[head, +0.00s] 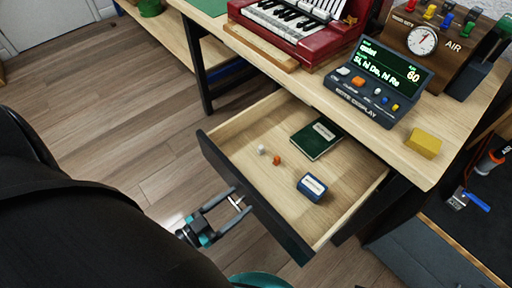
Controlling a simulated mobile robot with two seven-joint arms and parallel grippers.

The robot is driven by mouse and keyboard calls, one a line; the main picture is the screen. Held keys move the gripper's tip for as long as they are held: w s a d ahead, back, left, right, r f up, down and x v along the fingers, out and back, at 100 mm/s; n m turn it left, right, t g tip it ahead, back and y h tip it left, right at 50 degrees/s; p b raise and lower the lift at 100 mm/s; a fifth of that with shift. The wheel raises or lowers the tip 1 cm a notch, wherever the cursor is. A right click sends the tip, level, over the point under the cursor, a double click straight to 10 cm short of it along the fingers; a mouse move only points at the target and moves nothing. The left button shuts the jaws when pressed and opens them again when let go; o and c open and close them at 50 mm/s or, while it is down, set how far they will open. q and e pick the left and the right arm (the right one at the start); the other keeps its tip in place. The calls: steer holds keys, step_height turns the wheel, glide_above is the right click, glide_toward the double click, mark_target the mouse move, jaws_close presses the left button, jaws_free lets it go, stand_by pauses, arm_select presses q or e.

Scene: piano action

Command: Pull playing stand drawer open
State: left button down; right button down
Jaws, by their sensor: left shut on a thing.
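The playing stand drawer (252,131) is pulled out from under the wooden tabletop, with its pale inside showing and a dark front panel. My left gripper (236,203) is at the outer face of the drawer front, shut on the drawer's handle, which is mostly hidden by the fingers. Inside the drawer lie a dark green book (316,139), a small blue box (311,187), and small white (262,149) and orange (277,160) pieces.
On the tabletop (450,130) stand a red keyboard instrument (290,25), a note display (380,80), a yellow block (423,143) and a wooden gauge box (430,40). A dark-topped unit with tools (470,195) stands at the right. Wooden floor is clear at the left.

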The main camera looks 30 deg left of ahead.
arm_select(q)
steer(key=v, duration=0.6)
steer(key=shift+s, duration=0.2)
arm_select(e)
steer(key=shift+s+f, duration=0.2)
steer(key=shift+f, duration=0.05)
arm_select(q)
jaws_free()
steer(key=b+v, duration=0.1)
steer(key=v, duration=1.4)
arm_select(e)
steer(key=shift+w+r, duration=0.75)
steer(key=shift+r, duration=0.3)
arm_select(q)
steer(key=shift+s+a+r, duration=0.1)
steer(key=shift+s, duration=0.05)
arm_select(e)
steer(key=shift+s+a, duration=0.1)
